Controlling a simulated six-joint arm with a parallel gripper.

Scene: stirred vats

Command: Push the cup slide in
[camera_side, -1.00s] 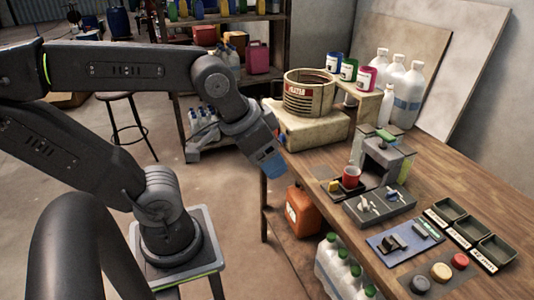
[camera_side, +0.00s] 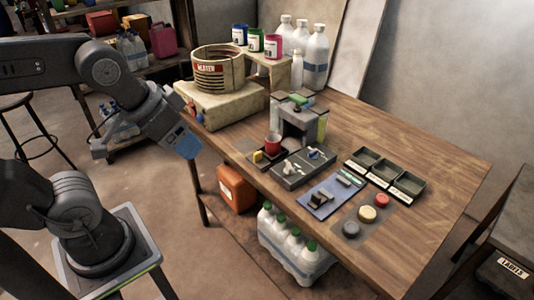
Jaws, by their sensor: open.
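A small red cup (camera_side: 273,144) stands upright on a dark flat slide (camera_side: 266,160) with a yellow tab (camera_side: 257,156) at its front left. The slide sticks out to the left of a grey machine (camera_side: 299,121) on the wooden bench. My gripper (camera_side: 186,143) hangs left of the bench edge, tilted down, with blue at its tip. It is apart from the cup and the slide and holds nothing that I can see. The gap between its fingers is too small to make out.
A grey panel with levers (camera_side: 302,167) sits right in front of the machine. A blue plate (camera_side: 331,196), round buttons (camera_side: 367,213) and dark trays (camera_side: 385,174) lie further right. A heater drum (camera_side: 218,73) on a pale block stands behind. Between gripper and slide is open air.

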